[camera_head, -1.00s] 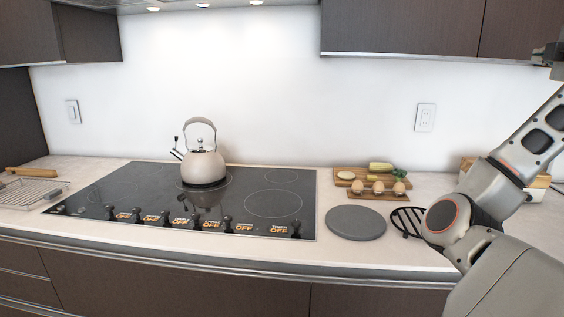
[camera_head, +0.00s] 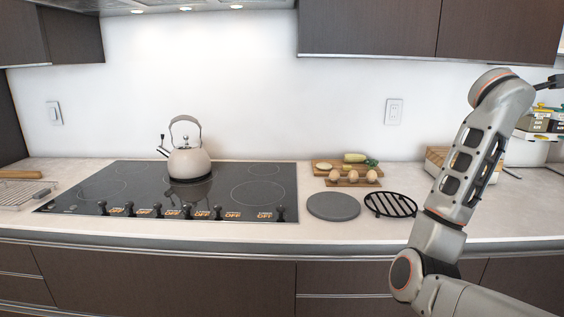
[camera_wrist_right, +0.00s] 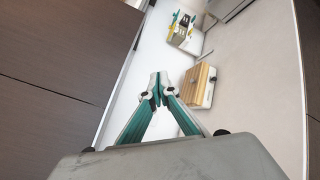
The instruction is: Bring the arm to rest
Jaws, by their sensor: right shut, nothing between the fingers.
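My right arm (camera_head: 470,160) rises on the right of the head view, its forearm raised above the counter. Its hand is cut off or hidden at the right edge there. In the right wrist view my right gripper (camera_wrist_right: 158,88) has its green-and-grey fingers brought together, with nothing between them. The fingers are in the air, with the counter and a wooden block beyond them. My left gripper is in neither view.
A beige kettle (camera_head: 188,162) stands on the black cooktop (camera_head: 230,172). A grey round plate (camera_head: 333,206), a black trivet (camera_head: 390,204) and food boards (camera_head: 352,182) lie to the right. A wooden block (camera_wrist_right: 200,86) is near the wall. Dark cabinets (camera_head: 370,28) hang above.

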